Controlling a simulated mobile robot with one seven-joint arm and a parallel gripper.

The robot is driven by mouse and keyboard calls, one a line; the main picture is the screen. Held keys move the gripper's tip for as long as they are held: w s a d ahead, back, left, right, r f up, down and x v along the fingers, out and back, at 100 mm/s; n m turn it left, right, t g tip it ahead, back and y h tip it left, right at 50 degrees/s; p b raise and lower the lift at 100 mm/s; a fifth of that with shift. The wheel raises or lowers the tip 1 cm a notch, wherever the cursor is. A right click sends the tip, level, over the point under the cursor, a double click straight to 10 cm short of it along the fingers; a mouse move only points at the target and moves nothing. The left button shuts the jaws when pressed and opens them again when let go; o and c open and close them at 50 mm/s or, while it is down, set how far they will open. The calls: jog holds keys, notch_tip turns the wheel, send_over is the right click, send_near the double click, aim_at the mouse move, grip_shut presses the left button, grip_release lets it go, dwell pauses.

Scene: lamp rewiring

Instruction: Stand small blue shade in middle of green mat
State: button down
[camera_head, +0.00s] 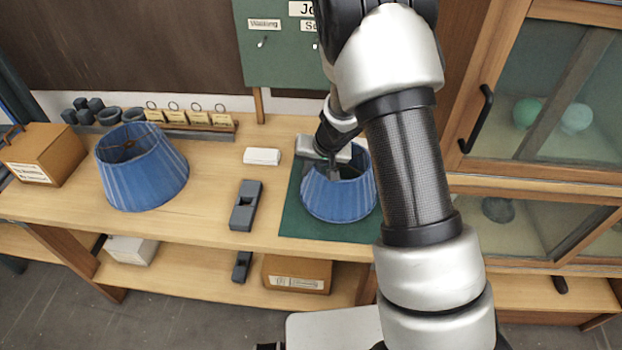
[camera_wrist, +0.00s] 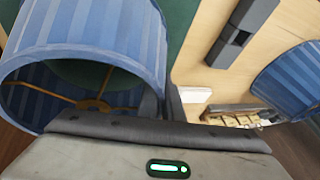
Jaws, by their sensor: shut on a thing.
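The small blue shade (camera_head: 340,198) is upright over the green mat (camera_head: 302,224), near the mat's middle. I cannot tell whether its lower rim touches the mat. My gripper (camera_head: 334,172) is shut on the shade's upper rim at the back. In the wrist view the small blue shade (camera_wrist: 105,25) fills the left side, with its ring and spokes showing and green seen through it. The green mat also shows there (camera_wrist: 181,18). My arm hides the mat's right part in the head view.
A larger blue shade (camera_head: 141,168) stands to the left on the bench. A dark grey block tool (camera_head: 246,206) and a white block (camera_head: 262,156) lie between them. A cardboard box (camera_head: 45,155) is far left. A glass-fronted cabinet (camera_head: 545,90) stands right.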

notch_tip(320, 180, down, 3)
jog(key=shift+r+b, duration=0.1)
jog(key=shift+b, duration=0.5)
jog(key=shift+r, duration=0.15)
jog(key=c, duration=1.9)
grip_release()
